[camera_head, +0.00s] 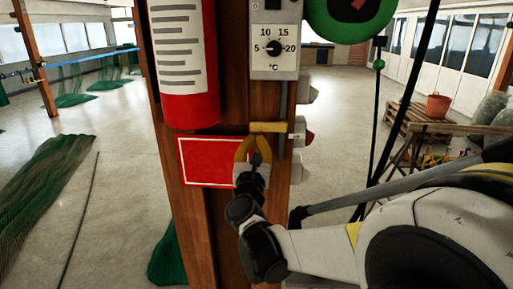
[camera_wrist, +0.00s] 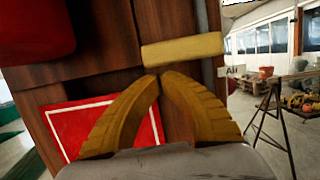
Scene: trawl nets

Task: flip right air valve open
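A yellow bar-shaped valve lever (camera_head: 270,127) lies level across a grey vertical pipe on the wooden post. In the wrist view the lever (camera_wrist: 182,48) is just above my fingertips. My gripper (camera_head: 254,148) is below the lever, in front of the post. In the wrist view its two yellow fingers (camera_wrist: 160,77) arch together and their tips almost meet, with nothing seen between them. I cannot tell whether the tips touch the lever. A small white label (camera_wrist: 235,71), apparently reading "Air", is right of the pipe.
A red sign (camera_head: 205,162) is on the post behind and left of my gripper. A red cylinder (camera_head: 187,80) hangs above it, beside a thermostat dial (camera_head: 275,47). Dark cables hang at the right. A trestle table (camera_head: 430,130) stands farther back. Green nets lie on the floor.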

